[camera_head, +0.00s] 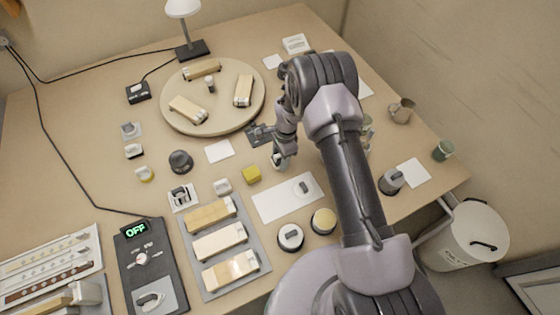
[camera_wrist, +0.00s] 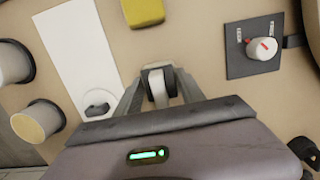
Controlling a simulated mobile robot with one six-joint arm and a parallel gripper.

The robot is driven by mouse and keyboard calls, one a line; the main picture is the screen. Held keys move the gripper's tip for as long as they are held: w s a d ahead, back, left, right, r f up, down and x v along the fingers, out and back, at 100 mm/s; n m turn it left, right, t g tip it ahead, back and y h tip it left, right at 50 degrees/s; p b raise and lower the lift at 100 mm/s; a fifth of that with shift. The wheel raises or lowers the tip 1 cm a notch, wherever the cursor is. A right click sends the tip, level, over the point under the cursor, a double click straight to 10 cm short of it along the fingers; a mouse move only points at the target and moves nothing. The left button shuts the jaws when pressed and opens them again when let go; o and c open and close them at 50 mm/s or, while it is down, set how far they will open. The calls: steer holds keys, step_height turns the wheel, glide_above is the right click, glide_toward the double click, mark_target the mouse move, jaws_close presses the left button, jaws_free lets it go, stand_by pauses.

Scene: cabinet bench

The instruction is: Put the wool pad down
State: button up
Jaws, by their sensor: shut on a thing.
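My gripper (camera_wrist: 158,92) is shut on a small white-and-grey piece (camera_wrist: 158,82), which I take to be the wool pad. It is held upright between the two fingertips, with a dark part showing beside the white. In the head view my gripper (camera_head: 279,162) is over the bench, just behind the white rectangular sheet (camera_head: 272,207) and to the right of the yellow block (camera_head: 251,174). The pad is small and partly hidden by the fingers there. I cannot tell whether it touches the bench.
A small grey piece (camera_head: 303,187) lies on the white sheet. Two round pots (camera_head: 290,237) (camera_head: 323,221) stand in front of it. A dark plate with a knob (camera_wrist: 253,62) is to the right in the wrist view.

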steer(key=shift+f, duration=0.7)
steer(key=shift+f, duration=0.1)
